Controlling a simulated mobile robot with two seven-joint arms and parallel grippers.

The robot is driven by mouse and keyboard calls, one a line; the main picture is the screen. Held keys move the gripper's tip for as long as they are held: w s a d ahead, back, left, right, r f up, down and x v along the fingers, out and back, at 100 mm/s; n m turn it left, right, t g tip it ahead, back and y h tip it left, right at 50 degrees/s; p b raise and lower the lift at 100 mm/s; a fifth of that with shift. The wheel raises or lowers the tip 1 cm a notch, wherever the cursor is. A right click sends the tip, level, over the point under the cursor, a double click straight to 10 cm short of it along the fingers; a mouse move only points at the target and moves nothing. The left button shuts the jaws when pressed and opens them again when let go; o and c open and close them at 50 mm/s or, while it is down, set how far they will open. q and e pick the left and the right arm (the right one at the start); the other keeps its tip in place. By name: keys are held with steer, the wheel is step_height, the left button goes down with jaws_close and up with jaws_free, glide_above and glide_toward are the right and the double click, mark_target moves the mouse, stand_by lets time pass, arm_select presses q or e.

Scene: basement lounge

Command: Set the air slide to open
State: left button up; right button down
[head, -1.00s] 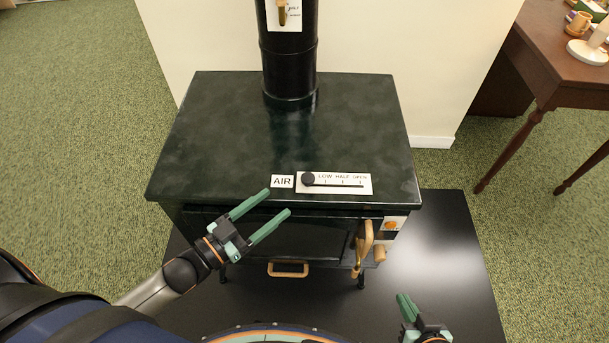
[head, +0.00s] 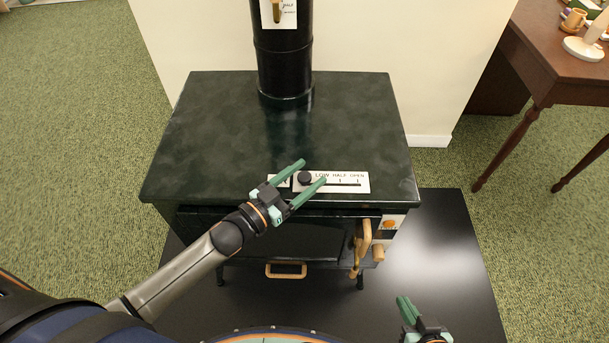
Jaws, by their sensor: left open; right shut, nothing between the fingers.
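The air slide is a white plate (head: 354,176) on the front right of the dark green stove top, marked LOW, HALF and OPEN from left to right. Its round black knob (head: 305,178) sits at the left end of the slot, left of the LOW mark. My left gripper (head: 312,172) is open, its two green fingertips at the left part of the plate, one on either side of the knob in the picture. I cannot tell whether they touch it. The gripper hides most of the AIR label. My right gripper (head: 404,309) is shut and empty, low at the right, away from the stove.
The stove (head: 200,140) has a black flue pipe (head: 284,60) at the back. A wooden handle (head: 361,245) and an orange button (head: 389,224) are on its front right. A wooden table (head: 540,60) stands at the right. The stove top's left side is clear.

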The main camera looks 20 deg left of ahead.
arm_select(q)
jaws_close()
stand_by(0.4)
stand_by(0.9)
